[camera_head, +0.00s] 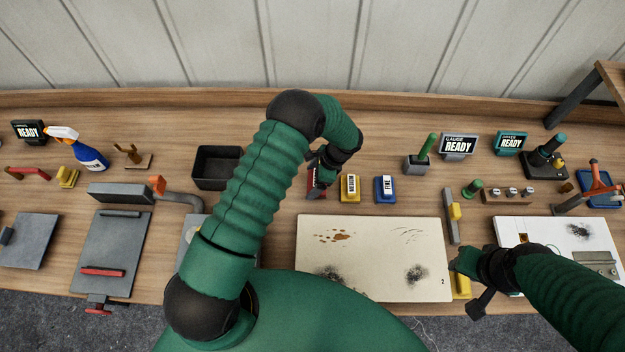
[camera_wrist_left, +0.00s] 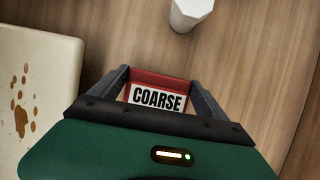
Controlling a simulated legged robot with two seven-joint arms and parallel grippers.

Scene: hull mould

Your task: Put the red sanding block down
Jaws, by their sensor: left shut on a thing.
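The red sanding block (camera_wrist_left: 158,92), labelled COARSE, sits between the two dark fingers of my left gripper (camera_wrist_left: 160,95) in the left wrist view. The fingers are shut on its sides. In the head view my left gripper (camera_head: 318,185) is at the bench, left of the yellow block (camera_head: 350,188) and the blue block (camera_head: 385,189). Only a sliver of the red block (camera_head: 311,182) shows there. I cannot tell whether its underside touches the wood. My right gripper (camera_head: 466,266) is at the cream panel's right edge; its fingers are unclear.
A cream panel (camera_head: 370,240) with stains lies in front of the blocks. A dark bin (camera_head: 218,168) stands left of my left gripper. A green-handled tool in a grey holder (camera_head: 417,165) stands to the right. Bare wood lies behind the blocks.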

